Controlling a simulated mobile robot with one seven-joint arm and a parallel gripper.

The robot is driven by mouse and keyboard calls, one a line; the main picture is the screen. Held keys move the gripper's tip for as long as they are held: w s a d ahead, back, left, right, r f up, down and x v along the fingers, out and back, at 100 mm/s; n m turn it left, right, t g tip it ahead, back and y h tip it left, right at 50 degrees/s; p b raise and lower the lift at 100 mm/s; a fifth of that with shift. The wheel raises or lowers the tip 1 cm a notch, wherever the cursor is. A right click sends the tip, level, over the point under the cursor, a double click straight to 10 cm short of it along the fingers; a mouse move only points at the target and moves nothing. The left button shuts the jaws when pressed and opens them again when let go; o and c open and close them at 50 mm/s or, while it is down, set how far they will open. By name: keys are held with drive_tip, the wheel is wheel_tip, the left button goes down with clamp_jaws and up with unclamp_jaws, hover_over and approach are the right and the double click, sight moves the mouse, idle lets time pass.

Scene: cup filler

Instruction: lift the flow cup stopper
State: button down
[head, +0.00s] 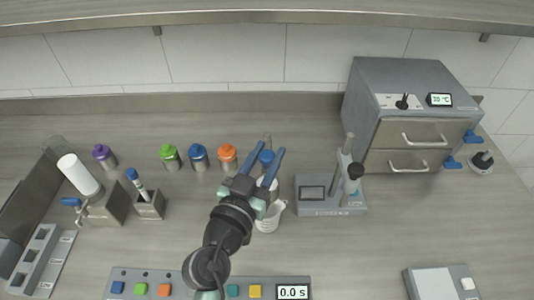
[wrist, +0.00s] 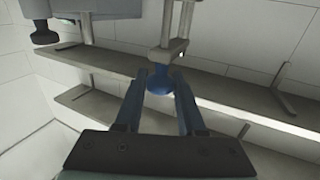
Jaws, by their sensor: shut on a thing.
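The flow cup stopper has a round blue knob (head: 266,158). In the wrist view the knob (wrist: 159,81) sits between the fingertips. My gripper (head: 263,160) is shut on it, with its two blue fingers on either side. The same gripper (wrist: 160,86) shows from behind in the wrist view. The flow cup is mostly hidden behind my gripper in the head view, where a pale part (head: 272,184) shows beside the fingers. A white beaker (head: 270,218) stands on the bench just below, partly covered by my gripper.
A grey device with a post (head: 331,195) stands close on the right, before a drawer oven (head: 412,115). Jars with purple, green, blue and orange lids (head: 227,156) stand to the left. A button panel with a timer (head: 292,292) lies in front. The right-middle bench is clear.

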drive_tip(key=shift+r, duration=1.4)
drive_tip(key=c, duration=0.5)
unclamp_jaws()
drive_tip(key=shift+f, duration=0.1)
drive_tip(key=b+v, duration=0.4)
drive_tip(key=v, duration=0.9)
